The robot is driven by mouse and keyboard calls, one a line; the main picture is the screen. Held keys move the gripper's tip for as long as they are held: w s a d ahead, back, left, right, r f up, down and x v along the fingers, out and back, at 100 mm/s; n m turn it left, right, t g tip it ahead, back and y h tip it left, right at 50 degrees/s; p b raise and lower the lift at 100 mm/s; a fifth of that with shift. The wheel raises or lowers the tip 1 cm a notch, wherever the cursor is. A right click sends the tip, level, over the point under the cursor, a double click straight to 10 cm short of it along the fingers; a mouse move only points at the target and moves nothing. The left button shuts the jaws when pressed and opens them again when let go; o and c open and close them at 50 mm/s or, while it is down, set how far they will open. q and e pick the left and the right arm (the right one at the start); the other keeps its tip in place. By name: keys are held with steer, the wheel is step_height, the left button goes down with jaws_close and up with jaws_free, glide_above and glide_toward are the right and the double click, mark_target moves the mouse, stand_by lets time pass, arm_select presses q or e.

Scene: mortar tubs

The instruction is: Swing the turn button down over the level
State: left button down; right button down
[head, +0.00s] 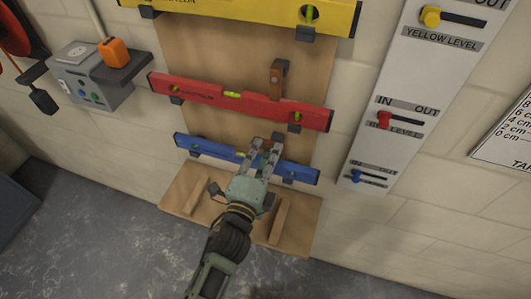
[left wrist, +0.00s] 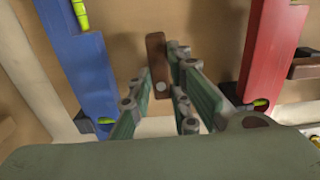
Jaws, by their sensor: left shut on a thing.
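The turn button (left wrist: 155,50) is a small brown wooden bar with a pale round spot near its lower end. In the left wrist view it lies parallel to the levels, in the gap between the blue level (left wrist: 82,65) and the red level (left wrist: 268,55), apart from both. My left gripper (left wrist: 160,82) has a finger on each side of it and is shut on it. In the head view my left gripper (head: 267,146) reaches up over the blue level (head: 205,150), its fingers largely hiding the button. My right gripper is not in view.
The red level (head: 205,92) hangs above with another brown turn button (head: 277,80) upright at its top edge. A yellow level (head: 240,10) hangs higher. A ledge (head: 185,195) lies below. A white indicator panel (head: 400,95) is at right, a grey box (head: 95,90) at left.

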arm_select(q)
steer(key=shift+f+n, duration=0.1)
steer(key=shift+n, duration=0.2)
steer(key=n, duration=0.3)
steer(key=shift+f+n, duration=0.15)
steer(key=shift+n, duration=0.15)
steer(key=n+p, duration=0.1)
steer(key=n, duration=0.2)
steer(key=shift+d+f+n, duration=0.1)
steer(key=shift+f+n, duration=0.05)
steer(key=shift+n, duration=0.15)
steer(key=n+p, duration=0.1)
steer(key=n, duration=0.2)
steer(key=n+p, duration=0.1)
steer(key=n, duration=0.2)
steer(key=d+n+p, duration=0.1)
steer(key=n, duration=0.2)
steer(key=shift+s+f+n, duration=0.2)
steer(key=shift+f+n, duration=0.05)
steer(key=shift+n, duration=0.35)
steer(key=c, duration=1.6)
jaws_free()
steer(key=shift+c, duration=0.2)
